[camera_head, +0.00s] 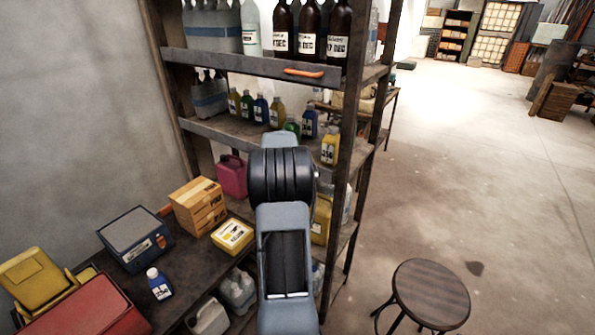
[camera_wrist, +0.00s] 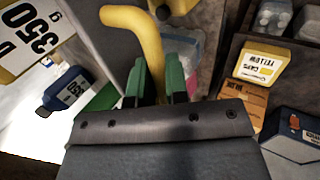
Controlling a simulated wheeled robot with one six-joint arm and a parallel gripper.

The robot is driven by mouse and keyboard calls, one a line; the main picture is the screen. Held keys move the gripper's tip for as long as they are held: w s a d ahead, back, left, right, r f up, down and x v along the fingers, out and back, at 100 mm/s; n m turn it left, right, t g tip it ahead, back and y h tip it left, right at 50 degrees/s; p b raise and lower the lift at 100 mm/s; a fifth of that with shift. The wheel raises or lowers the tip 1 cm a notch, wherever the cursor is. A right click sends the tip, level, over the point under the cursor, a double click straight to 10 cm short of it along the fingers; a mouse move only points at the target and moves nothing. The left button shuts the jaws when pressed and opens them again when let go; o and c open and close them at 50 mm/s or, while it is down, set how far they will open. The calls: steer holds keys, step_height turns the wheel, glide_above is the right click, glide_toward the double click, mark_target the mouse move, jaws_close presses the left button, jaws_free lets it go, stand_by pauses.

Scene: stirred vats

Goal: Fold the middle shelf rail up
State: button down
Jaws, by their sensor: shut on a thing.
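In the wrist view my gripper (camera_wrist: 161,86) has green fingertips, closed on a yellow bent bar (camera_wrist: 146,38). The bar curves up and left from between the fingers; it looks like a handle of the middle shelf's rail, but its mounting is hidden. In the head view the rack's middle shelf (camera_head: 208,128) carries a row of small bottles (camera_head: 246,104). My arm covers that shelf's right part, so the gripper and the rail cannot be made out there.
The top shelf (camera_head: 220,60) has an orange handle (camera_head: 303,72) on its front and dark bottles (camera_head: 308,30) above.

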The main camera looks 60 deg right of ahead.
steer(key=c, duration=1.4)
jaws_free()
steer(key=shift+s+d, duration=0.1)
steer(key=shift+a+r, duration=0.3)
steer(key=shift+r, duration=0.2)
steer(key=b+v, duration=0.3)
steer(key=v, duration=0.9)
steer(key=shift+a+r, duration=0.2)
steer(key=shift+r, duration=0.05)
